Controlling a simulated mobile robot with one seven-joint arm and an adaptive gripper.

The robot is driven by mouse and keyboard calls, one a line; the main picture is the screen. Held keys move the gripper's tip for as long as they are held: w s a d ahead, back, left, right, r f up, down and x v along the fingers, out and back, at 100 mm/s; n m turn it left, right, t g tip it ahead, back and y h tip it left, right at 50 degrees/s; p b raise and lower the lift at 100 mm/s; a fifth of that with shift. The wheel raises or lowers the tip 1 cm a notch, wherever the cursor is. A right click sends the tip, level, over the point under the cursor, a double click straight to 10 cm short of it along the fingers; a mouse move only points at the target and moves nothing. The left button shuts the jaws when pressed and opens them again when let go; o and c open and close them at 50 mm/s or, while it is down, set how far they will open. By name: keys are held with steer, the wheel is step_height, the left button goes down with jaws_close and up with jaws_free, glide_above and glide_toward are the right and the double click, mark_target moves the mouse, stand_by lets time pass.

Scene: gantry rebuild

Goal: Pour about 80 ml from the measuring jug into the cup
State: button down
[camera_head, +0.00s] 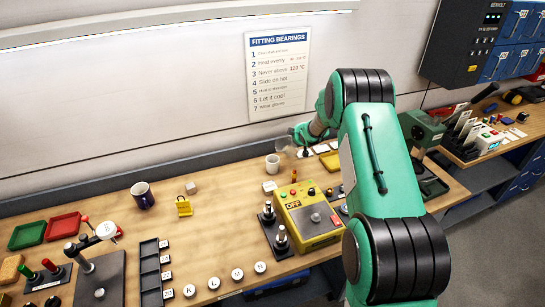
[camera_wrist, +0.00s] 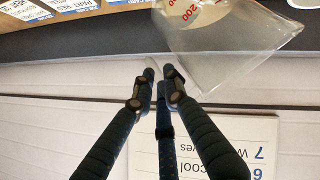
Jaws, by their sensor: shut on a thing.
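The clear measuring jug (camera_wrist: 240,45), with red markings, fills the upper right of the wrist view and looks tilted. In the head view the jug (camera_head: 284,143) shows faintly, left of my gripper (camera_head: 305,151). My gripper (camera_wrist: 164,72) is shut on a thin clear part of the jug, probably its handle. A white cup (camera_head: 272,164) stands upright on the bench, just below and left of the jug in the head view. The liquid level and any stream are too small or faint to tell.
A dark mug (camera_head: 143,195) and a yellow padlock-like piece (camera_head: 183,207) stand to the left. The wall poster (camera_head: 278,75) is behind. Bare bench lies left of the cup.

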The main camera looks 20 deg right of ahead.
steer(key=shift+w+d+f+p, duration=0.25)
steer(key=shift+d+p, duration=0.15)
steer(key=shift+p, duration=2)
steer(key=f+p, duration=0.1)
steer(key=p, duration=0.3)
steer(key=d+y+p, duration=0.1)
steer(key=p, duration=0.3)
steer(key=shift+w+d+f+m+g, duration=0.1)
steer(key=shift+f+m+g, duration=0.2)
steer(key=shift+f+m, duration=0.1)
steer(key=p, duration=0.3)
steer(key=d+p, duration=0.1)
steer(key=p, duration=0.2)
steer(key=shift+w+f+y, duration=0.15)
steer(key=shift+f+y, duration=0.1)
steer(key=shift+y, duration=0.15)
steer(key=shift+w+d+f+m+g+y, duration=0.15)
steer(key=shift+d+f+m+g+y, duration=0.2)
steer(key=shift+f+m, duration=0.1)
steer(key=shift+w+d, duration=0.1)
steer(key=shift+w+d+m+g+y, duration=0.15)
steer(key=shift+d+m+g+y, duration=0.15)
steer(key=shift+d+y, duration=0.3)
steer(key=shift+w+d+f+m+g+y, duration=0.15)
steer(key=shift+d+f+m+y, duration=0.1)
steer(key=shift+d+f+y, duration=0.2)
steer(key=shift+w+d+f+m+g+y, duration=0.1)
steer(key=shift+d+f+m+y, duration=0.15)
steer(key=shift+f, duration=0.25)
